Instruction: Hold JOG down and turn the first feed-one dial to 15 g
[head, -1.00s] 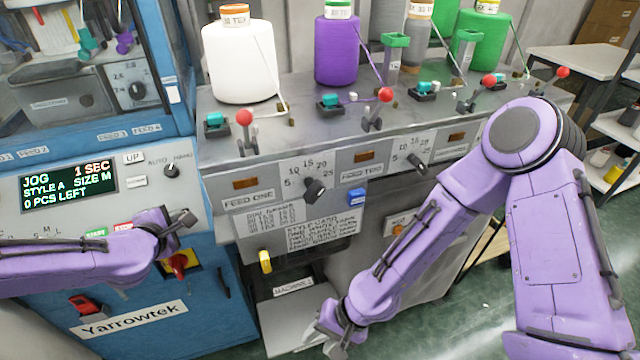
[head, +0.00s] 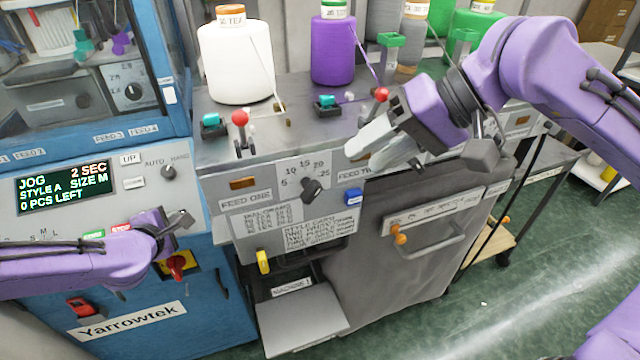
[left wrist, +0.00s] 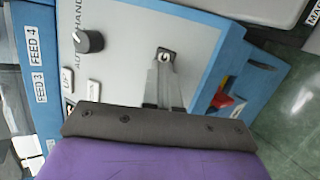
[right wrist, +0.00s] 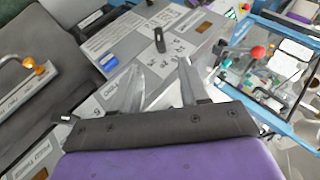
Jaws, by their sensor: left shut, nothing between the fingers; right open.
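The feed-one dial (head: 313,190) is a dark knob on a white 5-to-25 scale above a text card; its exact setting is hard to read. It also shows in the right wrist view (right wrist: 160,40), just beyond the fingertips. My right gripper (head: 358,152) is open and empty, up and to the right of the dial, apart from it. My left gripper (head: 188,218) is shut and empty at the blue machine's panel. In the left wrist view its tips (left wrist: 164,55) cover most of a button marked with a G. The display (head: 66,186) reads JOG 2 SEC.
A red-balled lever (head: 240,118) and a white yarn cone (head: 240,62) stand above the dial. A second red-balled lever (head: 381,95) is close to my right gripper. A blue block (head: 354,196) and a yellow handle (head: 263,262) are near the dial.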

